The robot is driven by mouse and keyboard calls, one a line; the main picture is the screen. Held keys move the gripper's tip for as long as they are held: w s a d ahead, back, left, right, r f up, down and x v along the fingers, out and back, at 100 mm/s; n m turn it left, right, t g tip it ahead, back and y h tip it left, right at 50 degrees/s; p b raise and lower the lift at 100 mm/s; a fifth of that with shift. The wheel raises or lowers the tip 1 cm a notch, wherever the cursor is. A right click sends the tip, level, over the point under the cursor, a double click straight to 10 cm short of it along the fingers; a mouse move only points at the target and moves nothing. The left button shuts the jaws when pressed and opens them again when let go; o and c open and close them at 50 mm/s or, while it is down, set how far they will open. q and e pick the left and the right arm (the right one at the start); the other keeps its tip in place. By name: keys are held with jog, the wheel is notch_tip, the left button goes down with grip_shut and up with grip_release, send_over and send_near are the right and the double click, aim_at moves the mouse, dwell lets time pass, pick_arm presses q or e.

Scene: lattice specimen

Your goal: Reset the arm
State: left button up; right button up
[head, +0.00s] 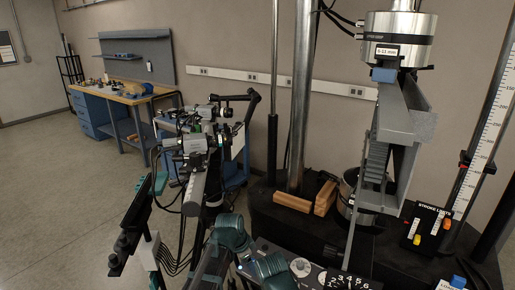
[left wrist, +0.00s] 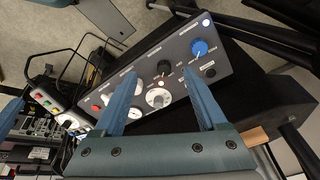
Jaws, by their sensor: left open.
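My left gripper (left wrist: 163,88) is open and empty, its two blue fingers spread apart in the left wrist view. It is above a dark control panel (left wrist: 228,60) with a white dial, a blue knob (left wrist: 199,47) and a red button. I cannot tell whether the fingertips touch the panel. In the head view, teal parts of my arm show at the bottom, and the fingers cannot be made out. My right gripper is not in view.
A test machine with a metal load cell (head: 399,42) and a grey angled fixture (head: 404,105) stands at the right. Wooden blocks (head: 293,202) lie on its black base. A camera rig (head: 196,147) stands left of centre. A workbench (head: 128,97) is at the back left, with open floor before it.

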pick_arm(q)
jog(key=s+a+n+g+y, duration=0.2)
jog(key=s+a+n+y, duration=0.1)
jog(key=s+a+n, duration=1.1)
jog(key=s+d+m, duration=0.4)
jog(key=s+d, duration=0.1)
jog(key=d, duration=0.5)
jog(key=shift+s+f+m+g+y, duration=0.3)
jog(key=shift+f+m+g+y, duration=0.1)
